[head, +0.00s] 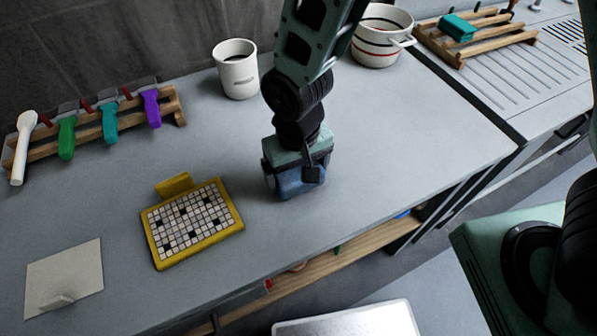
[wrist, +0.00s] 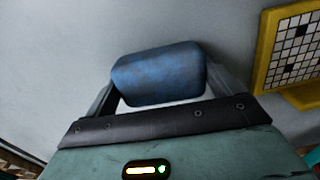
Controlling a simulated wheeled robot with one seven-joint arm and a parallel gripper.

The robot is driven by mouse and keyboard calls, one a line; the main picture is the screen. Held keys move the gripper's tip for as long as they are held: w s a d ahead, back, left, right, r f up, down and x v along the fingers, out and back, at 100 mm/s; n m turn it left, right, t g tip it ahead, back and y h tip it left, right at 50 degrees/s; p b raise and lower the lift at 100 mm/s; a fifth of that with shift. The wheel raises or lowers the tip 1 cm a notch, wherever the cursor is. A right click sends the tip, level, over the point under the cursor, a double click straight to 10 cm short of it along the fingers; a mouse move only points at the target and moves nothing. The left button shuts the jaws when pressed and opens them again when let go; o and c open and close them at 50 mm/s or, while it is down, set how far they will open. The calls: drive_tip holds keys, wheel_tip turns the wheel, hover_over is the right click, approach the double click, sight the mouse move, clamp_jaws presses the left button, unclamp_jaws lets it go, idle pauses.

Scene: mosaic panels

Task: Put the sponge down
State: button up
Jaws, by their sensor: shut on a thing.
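A blue sponge (head: 292,182) is between the fingers of my gripper (head: 293,176), which points down over the grey counter in the middle of the head view. My gripper is shut on the sponge. In the wrist view the blue sponge (wrist: 158,74) fills the space between both fingers, with grey counter beyond it. The sponge is low, close to the counter top; I cannot tell whether it touches the surface. Part of it is hidden by the gripper in the head view.
A yellow-framed mosaic panel (head: 193,222) lies left of my gripper. A beige square with a handle (head: 64,280) lies front left. A wooden rack with coloured tools (head: 109,122), a white mug (head: 237,69) and a striped pot (head: 381,36) stand behind. Counter right of my gripper is clear.

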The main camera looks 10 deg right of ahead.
drive_tip(key=shift+f, duration=0.75)
drive_tip(key=shift+f, duration=0.15)
drive_tip(key=o, duration=0.7)
